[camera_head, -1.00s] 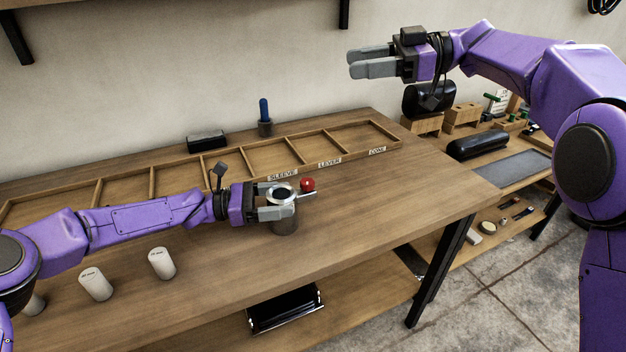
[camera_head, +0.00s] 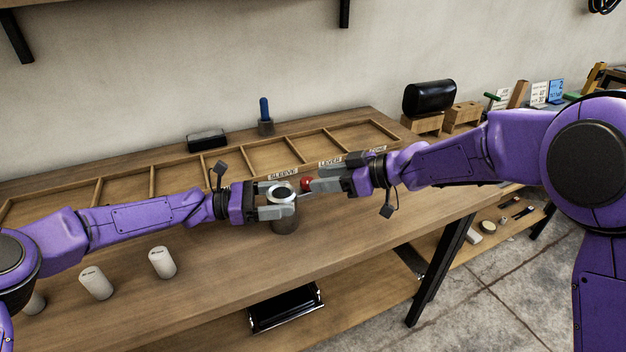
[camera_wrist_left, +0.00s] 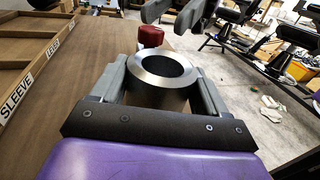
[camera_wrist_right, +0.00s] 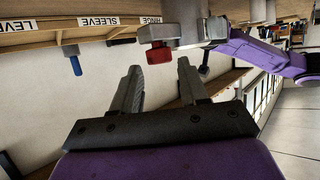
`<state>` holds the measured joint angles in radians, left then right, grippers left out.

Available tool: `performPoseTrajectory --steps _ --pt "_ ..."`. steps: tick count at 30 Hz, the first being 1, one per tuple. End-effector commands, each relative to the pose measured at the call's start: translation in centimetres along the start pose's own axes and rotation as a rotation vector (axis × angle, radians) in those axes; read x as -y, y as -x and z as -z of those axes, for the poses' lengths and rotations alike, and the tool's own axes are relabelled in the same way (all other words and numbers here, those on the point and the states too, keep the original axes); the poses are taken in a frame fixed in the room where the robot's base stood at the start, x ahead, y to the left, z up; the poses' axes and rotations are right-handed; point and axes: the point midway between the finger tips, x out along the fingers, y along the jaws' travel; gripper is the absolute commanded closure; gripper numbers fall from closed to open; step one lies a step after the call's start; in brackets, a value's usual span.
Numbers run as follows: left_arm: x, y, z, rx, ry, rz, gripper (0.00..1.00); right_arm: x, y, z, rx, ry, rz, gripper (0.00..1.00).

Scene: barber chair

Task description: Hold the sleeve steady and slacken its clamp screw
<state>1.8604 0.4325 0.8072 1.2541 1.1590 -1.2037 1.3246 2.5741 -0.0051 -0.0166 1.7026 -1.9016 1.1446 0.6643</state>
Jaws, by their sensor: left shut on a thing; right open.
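The sleeve (camera_head: 285,226) is a grey metal cylinder with a bright ring-shaped top, upright at the bench. My left gripper (camera_head: 277,202) is shut around it, one finger on each side; the ring top (camera_wrist_left: 163,65) shows between the fingers in the left wrist view. A red knob (camera_head: 306,183), apparently the clamp screw's, is beside the sleeve on its right. It also shows in the right wrist view (camera_wrist_right: 158,54). My right gripper (camera_head: 318,182) is open beside the knob, its fingers pointing toward it. In the right wrist view, the knob is beyond the fingertips, not between the fingers.
An empty wooden tray (camera_head: 205,165) with several labelled compartments lies behind the sleeve. A blue-handled tool (camera_head: 265,112) in a holder and a dark box (camera_head: 207,139) stand behind the tray. White cylinders (camera_head: 162,262) stand at the front left. Bare bench lies in front of the sleeve.

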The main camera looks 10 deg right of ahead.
Motion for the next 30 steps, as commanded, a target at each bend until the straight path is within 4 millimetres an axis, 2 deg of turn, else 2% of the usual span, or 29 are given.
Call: performPoseTrajectory --steps 3,6,15,19,25,30 --pt "0.0 0.0 0.0 0.0 0.0 -0.001 0.69 0.0 -2.1 0.0 0.0 0.001 0.001 0.56" --pt "0.0 0.0 0.0 0.0 0.0 -0.001 0.69 0.0 -3.0 0.0 0.0 0.001 0.001 0.56" --pt "0.0 0.0 0.0 0.0 0.0 -0.001 0.69 0.0 -3.4 0.0 -0.001 0.0 0.0 0.56" --pt "0.0 0.0 0.0 0.0 0.0 -0.001 0.69 0.0 -3.4 0.0 -0.001 0.0 0.0 0.97" --pt "0.0 0.0 0.0 0.0 0.001 -0.001 0.69 -0.1 -3.4 0.1 -0.004 0.014 0.03 0.98" --pt "0.0 0.0 0.0 0.0 0.001 -0.001 0.69 -0.5 -3.5 0.1 -0.003 0.079 0.186 0.98"
